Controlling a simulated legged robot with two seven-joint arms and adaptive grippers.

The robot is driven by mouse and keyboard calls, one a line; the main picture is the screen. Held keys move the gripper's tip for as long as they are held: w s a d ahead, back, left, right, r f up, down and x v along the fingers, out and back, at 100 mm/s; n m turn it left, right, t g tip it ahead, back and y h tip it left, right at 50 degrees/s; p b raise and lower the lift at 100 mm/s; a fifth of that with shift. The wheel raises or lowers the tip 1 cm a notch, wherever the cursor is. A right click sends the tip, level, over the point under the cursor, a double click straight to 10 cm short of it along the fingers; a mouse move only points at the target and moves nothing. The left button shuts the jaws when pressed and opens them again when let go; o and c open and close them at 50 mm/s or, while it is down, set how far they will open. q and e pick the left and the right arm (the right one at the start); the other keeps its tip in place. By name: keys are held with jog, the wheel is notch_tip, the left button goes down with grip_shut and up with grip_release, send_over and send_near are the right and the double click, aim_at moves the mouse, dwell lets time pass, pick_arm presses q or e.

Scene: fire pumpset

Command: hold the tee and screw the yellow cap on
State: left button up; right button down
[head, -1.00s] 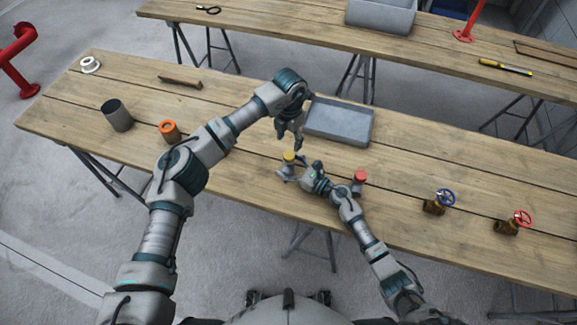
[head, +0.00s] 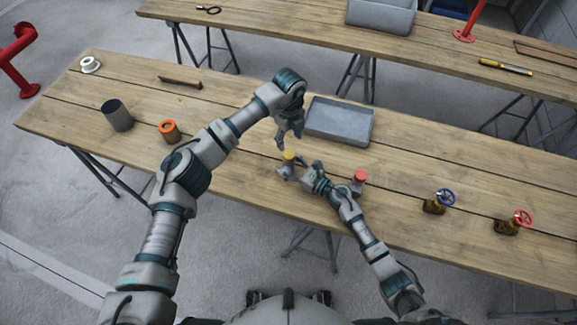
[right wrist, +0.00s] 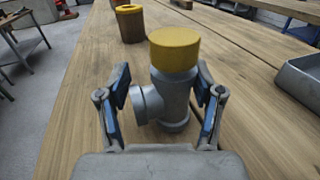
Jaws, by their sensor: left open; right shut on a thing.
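The grey metal tee (right wrist: 172,102) stands upright on the bench between the fingers of my right gripper (right wrist: 163,82), which is shut on it. One branch of the tee points left in the right wrist view. The yellow cap (right wrist: 174,48) sits on the tee's top opening; how far it is threaded I cannot tell. In the head view the yellow cap (head: 289,156) and the tee (head: 284,171) are small, with my right gripper (head: 298,170) beside them. My left gripper (head: 288,143) is open and empty, fingers pointing down, just above the cap.
A grey tray (head: 340,122) lies close behind the grippers. A red-topped fitting (head: 359,178) stands right of my right wrist. Blue-wheel (head: 437,204) and red-wheel (head: 510,224) valves are farther right. An orange-topped part (head: 169,130) and a dark cup (head: 117,115) stand left.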

aim_at(289, 154)
pick_arm(q)
jog(key=n, duration=1.1)
jog(key=shift+f, duration=4.05)
